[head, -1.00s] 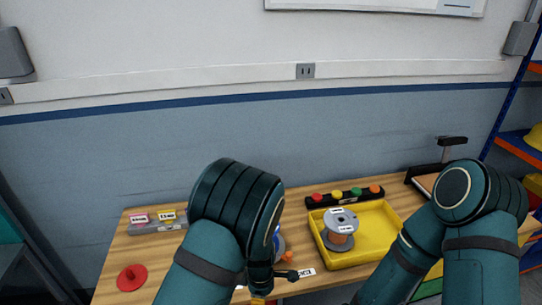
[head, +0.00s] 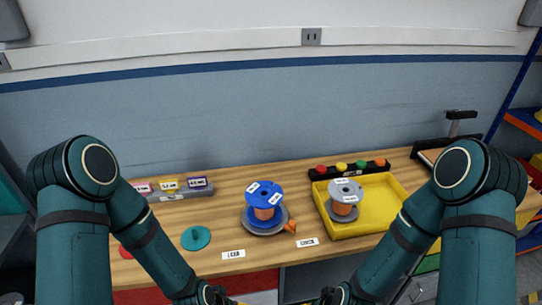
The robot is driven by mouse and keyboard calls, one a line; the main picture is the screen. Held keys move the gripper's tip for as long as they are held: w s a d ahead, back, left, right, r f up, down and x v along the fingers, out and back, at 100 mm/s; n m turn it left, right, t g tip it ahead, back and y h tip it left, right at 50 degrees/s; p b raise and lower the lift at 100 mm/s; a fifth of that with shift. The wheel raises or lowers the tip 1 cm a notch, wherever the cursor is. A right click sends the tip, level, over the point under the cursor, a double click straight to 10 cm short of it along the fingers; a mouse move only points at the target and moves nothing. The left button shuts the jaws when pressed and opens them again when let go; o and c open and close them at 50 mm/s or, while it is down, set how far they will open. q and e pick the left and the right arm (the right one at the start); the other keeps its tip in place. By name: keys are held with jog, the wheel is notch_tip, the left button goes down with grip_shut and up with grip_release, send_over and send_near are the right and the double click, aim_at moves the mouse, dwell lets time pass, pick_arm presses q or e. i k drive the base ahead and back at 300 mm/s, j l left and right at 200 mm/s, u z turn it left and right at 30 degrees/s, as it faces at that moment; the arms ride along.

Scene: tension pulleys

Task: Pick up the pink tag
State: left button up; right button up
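The pink tag (head: 142,187) stands at the left end of a grey holder (head: 185,195) at the back left of the table, beside a yellow tag (head: 169,184) and a purple tag (head: 197,182). My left arm passes just in front of the holder's left end. My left gripper (head: 212,295) and my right gripper (head: 332,296) show only as dark parts at the bottom edge, well in front of the tags. Their fingers are cut off, so I cannot see whether they are open or hold anything.
A blue-topped spool (head: 265,196) stands mid-table. A grey spool (head: 345,190) sits in a yellow tray (head: 375,215). A teal disc (head: 196,238) and a red disc (head: 140,237) lie front left, the red one partly behind my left arm. Two white labels lie near the front edge.

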aim_at(144, 189)
jog(key=u, duration=1.1)
